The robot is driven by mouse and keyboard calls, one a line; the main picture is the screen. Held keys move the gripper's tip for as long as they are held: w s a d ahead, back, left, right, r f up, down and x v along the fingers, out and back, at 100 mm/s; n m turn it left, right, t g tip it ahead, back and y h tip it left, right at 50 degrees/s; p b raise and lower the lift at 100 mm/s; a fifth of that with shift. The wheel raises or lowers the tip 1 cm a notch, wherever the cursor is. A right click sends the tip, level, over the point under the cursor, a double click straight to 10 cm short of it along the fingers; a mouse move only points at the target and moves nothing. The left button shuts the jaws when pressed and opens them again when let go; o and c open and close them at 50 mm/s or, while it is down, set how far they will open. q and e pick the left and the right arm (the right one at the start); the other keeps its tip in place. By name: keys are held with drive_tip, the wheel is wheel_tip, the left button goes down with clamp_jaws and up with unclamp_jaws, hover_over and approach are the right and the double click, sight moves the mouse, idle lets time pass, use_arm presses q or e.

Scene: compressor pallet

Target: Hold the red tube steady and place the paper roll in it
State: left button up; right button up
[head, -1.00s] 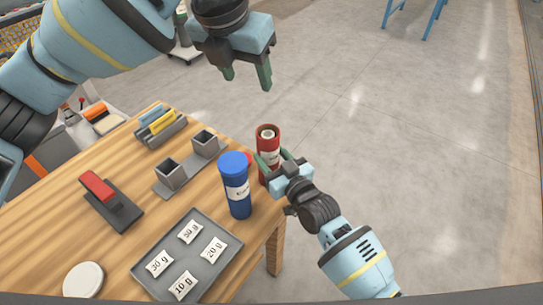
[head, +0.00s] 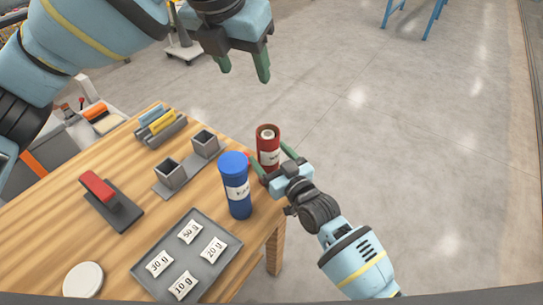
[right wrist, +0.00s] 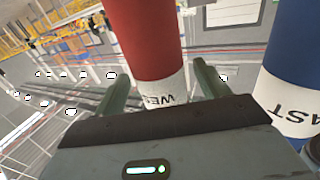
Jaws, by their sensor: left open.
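The red tube (head: 268,150) stands upright at the table's right edge, with a white label. A pale paper roll (head: 267,133) shows inside its open top; how deep it sits I cannot tell. My right gripper (head: 269,153) is open, its fingers on either side of the tube. In the right wrist view, the red tube (right wrist: 146,40) stands between the fingers with gaps visible beside it. My left gripper (head: 244,74) is open and empty, up and to the left of the tube in the head view.
A blue capped tube (head: 237,190) stands close to the red one. Grey square holders (head: 172,178), a red-handled tool (head: 98,188), a grey tray (head: 148,285) of labelled packets and a white disc (head: 83,279) are on the table (head: 60,215). Open floor lies to the right.

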drive_tip(key=v, duration=1.2)
idle(0.4)
